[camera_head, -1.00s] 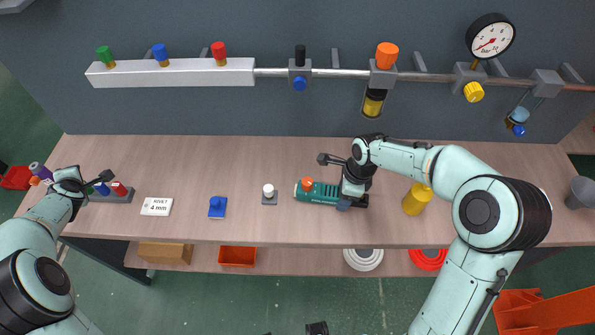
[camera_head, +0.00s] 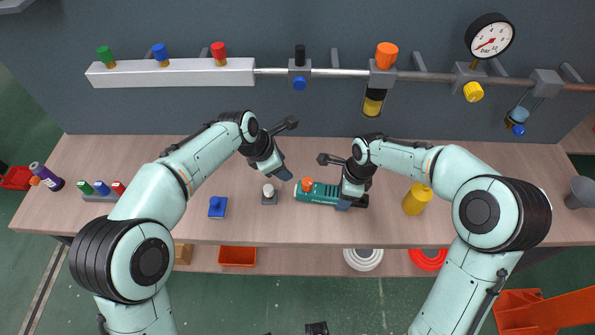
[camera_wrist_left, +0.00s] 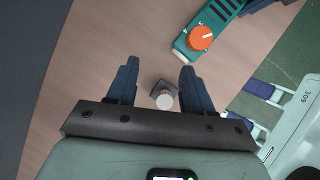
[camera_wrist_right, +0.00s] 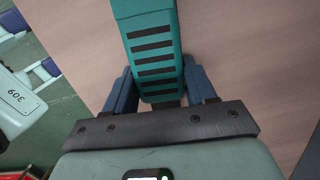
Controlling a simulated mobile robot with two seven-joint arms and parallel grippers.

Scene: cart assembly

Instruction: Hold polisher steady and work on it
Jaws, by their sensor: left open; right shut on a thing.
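The polisher (camera_head: 318,193) is a teal tool with black stripes and an orange knob (camera_head: 307,184), lying on the bench. My right gripper (camera_head: 352,201) is shut on its right end; in the right wrist view the fingers (camera_wrist_right: 160,88) grip the striped teal body (camera_wrist_right: 150,50) from both sides. My left gripper (camera_head: 281,172) is open and empty, above the bench just left of the polisher's knob end. In the left wrist view its fingers (camera_wrist_left: 160,72) are apart, with the orange knob (camera_wrist_left: 201,38) beyond the right finger, not between them.
A small grey block with a white knob (camera_head: 268,190) stands just below my left gripper. A blue block (camera_head: 217,207) is farther left, a yellow cylinder (camera_head: 417,199) right of the polisher. A pipe with valves (camera_head: 340,73) runs along the wall behind.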

